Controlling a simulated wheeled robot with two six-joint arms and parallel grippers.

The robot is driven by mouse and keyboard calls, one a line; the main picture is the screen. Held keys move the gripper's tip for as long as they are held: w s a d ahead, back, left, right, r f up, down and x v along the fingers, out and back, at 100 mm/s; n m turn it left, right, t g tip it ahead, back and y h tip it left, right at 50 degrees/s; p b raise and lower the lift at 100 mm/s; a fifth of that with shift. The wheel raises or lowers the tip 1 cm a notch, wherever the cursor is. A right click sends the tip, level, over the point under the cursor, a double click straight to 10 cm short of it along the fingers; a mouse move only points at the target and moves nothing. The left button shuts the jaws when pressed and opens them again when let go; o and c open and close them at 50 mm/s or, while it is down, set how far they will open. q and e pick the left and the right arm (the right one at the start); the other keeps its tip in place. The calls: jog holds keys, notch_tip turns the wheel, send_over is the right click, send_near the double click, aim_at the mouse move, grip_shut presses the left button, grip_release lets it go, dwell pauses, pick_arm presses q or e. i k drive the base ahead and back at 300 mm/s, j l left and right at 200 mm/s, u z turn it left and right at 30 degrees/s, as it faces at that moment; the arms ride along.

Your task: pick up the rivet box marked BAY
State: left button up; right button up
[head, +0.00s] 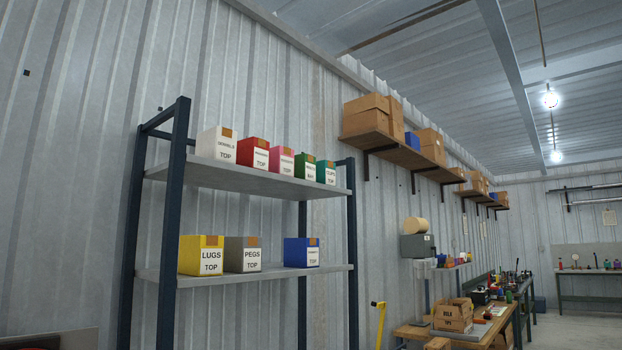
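A green box (306,168) stands upright on the upper shelf (250,179) of a dark blue rack, fourth from the left. The lower word on its white label looks like BAY; the upper word is small and may read RIVETS. A pink box (282,163) stands on its left and another green box (326,172), apparently marked CLIPS, on its right, both close to it. Neither of my grippers is in view.
A white box (215,145) and a red box (253,154) share the upper shelf. The lower shelf (240,277) holds a yellow LUGS box (201,255), a grey PEGS box (243,254) and a blue box (302,252). A rack post (173,220) stands at the left front.

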aim_at(305, 165)
jog(key=i+l, duration=0.3)
jog(key=l, duration=0.25)
jog(key=i+l+u, duration=0.25)
jog(key=l, duration=0.4)
jog(key=i+l+u, duration=0.25)
jog(key=i+l, duration=0.15)
jog(key=l, duration=0.3)
jog(key=i+l+u, duration=0.15)
jog(key=l, duration=0.25)
jog(key=l+u, duration=0.1)
jog(key=l, duration=0.25)
jog(key=i, duration=0.05)
